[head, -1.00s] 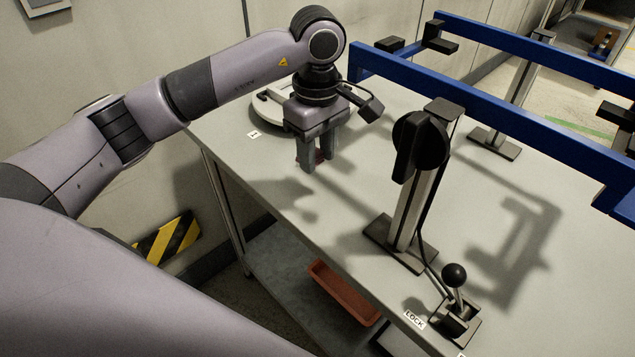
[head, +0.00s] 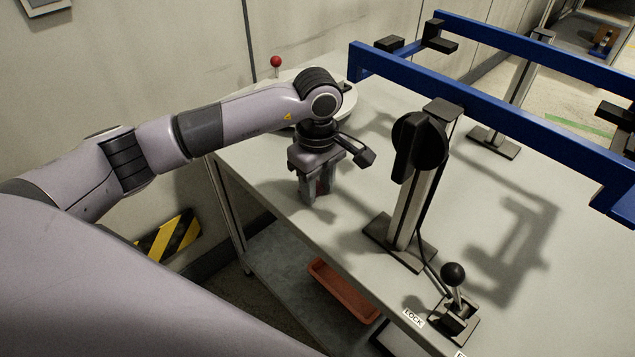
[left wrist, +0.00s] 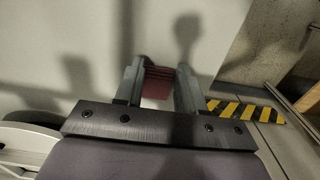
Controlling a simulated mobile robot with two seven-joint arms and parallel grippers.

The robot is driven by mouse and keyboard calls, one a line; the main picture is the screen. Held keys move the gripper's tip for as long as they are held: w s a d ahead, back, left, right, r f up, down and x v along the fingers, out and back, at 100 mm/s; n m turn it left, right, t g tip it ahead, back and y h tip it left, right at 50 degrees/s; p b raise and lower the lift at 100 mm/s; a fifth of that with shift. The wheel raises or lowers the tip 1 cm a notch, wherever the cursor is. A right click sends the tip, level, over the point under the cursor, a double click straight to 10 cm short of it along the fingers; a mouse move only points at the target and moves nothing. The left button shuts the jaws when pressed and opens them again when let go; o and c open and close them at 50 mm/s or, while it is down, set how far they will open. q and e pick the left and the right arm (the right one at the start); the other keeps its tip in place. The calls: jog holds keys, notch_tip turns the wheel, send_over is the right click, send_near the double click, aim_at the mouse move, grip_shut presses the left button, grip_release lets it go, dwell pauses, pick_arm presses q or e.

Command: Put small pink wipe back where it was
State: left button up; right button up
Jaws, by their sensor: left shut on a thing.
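My left gripper (head: 317,190) is over the left part of the table (head: 270,165), close to its front edge, fingers pointing down. In the left wrist view the left gripper (left wrist: 163,80) is shut on the small pink wipe (left wrist: 157,82), a dark pinkish-red folded piece between the fingertips. In the head view only a sliver of the wipe (head: 318,187) shows between the fingers. I cannot tell whether the wipe touches the table top. My right gripper is in neither view.
A black knob on a post (head: 420,145) stands right of the gripper, with a black ball lever (head: 454,275) near the LOCK label. Blue rails (head: 490,110) cross the right side. A round pale device with a red-ball lever (head: 275,62) is behind my arm. An orange tray (head: 343,290) lies below.

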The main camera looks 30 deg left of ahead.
aim_at(317, 190)
pick_arm(q)
jog(key=o, duration=0.9)
jog(key=shift+r+p, duration=0.3)
jog(key=shift+p, duration=0.1)
notch_tip(317, 190, up, 12)
jog(key=shift+f+b, duration=0.15)
jog(key=shift+b, duration=0.65)
